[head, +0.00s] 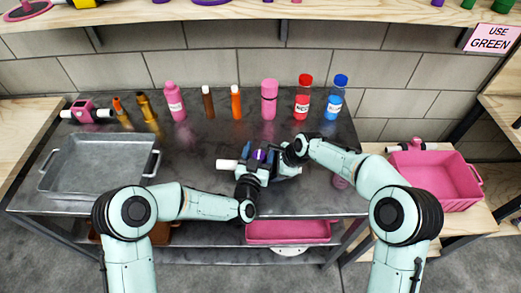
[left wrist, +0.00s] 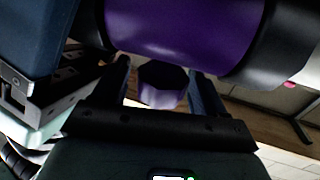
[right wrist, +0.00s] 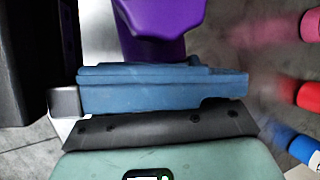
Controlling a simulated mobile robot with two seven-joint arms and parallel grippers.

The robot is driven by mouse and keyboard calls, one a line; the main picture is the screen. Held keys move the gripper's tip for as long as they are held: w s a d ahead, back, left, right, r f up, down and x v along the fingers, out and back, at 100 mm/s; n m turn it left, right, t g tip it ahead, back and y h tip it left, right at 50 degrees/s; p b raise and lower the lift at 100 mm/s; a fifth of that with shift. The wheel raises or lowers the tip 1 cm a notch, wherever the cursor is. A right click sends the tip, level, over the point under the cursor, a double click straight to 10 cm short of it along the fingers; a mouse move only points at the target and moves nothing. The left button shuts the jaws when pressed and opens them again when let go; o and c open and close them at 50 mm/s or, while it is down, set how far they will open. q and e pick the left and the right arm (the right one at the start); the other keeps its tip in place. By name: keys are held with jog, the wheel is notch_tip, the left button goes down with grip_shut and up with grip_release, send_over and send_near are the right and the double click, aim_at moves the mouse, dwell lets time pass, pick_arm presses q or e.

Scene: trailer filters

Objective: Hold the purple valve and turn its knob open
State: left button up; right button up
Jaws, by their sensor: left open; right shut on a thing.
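The purple valve (head: 260,155) is held above the metal table, with a white pipe end (head: 227,165) out to its left. My right gripper (head: 292,154) is shut on the valve at its right side. In the right wrist view the blue finger pads (right wrist: 165,88) are pressed close, with the purple body (right wrist: 165,20) just beyond; the gripped part is hidden. My left gripper (head: 250,178) is open just below the valve. In the left wrist view the purple knob (left wrist: 163,85) sits between its two spread fingers, under the purple body (left wrist: 180,30). Contact with the knob cannot be told.
A grey tray (head: 60,181) stands at the left of the table. Several bottles, including a pink one (head: 269,100), line the back. A pink-bodied valve (head: 84,110) lies at back left. A pink bin (head: 470,196) stands at right, below a "USE GREEN" sign (head: 492,38).

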pick_arm(q)
jog(key=shift+w+d, duration=0.1)
jog(key=shift+w, duration=0.2)
jog(key=c, duration=1)
jog(key=shift+n+y, duration=0.4)
jog(key=shift+y, duration=0.2)
jog(key=shift+n+y, duration=0.3)
jog(key=shift+y, duration=0.1)
jog(key=o, duration=1)
jog(key=shift+s, duration=0.15)
jog(key=s+a, duration=0.2)
jog(key=s, duration=0.9)
jog(key=shift+s, duration=0.35)
